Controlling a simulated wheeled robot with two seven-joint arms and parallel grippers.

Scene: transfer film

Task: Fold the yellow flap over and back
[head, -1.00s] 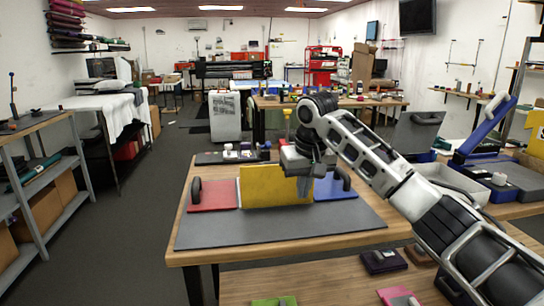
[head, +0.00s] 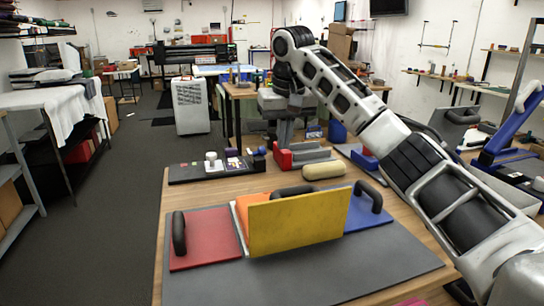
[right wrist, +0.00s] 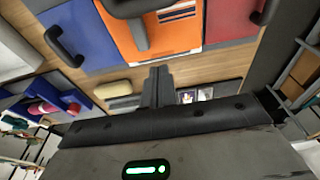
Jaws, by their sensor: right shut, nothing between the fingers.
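The yellow flap (head: 297,224) stands raised above the grey mat (head: 200,285), between a red panel (head: 205,243) and a blue panel (head: 366,213). Part of an orange panel (head: 240,212) shows behind it, and a dark handle (head: 293,191) shows just above its top edge. In the right wrist view I see the orange panel (right wrist: 172,28); I cannot make out the yellow flap there. My right gripper (head: 286,136) is shut and empty, beyond and above the flap, apart from it. Its shut fingers also show in the right wrist view (right wrist: 157,86). My left gripper is not in view.
Behind the mat are a dark tray (head: 210,170) with small items, a red-and-grey block (head: 303,155) and a beige roll (head: 323,170). Dark handles stand on the red (head: 179,234) and blue (head: 368,193) panels. The mat's front is clear.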

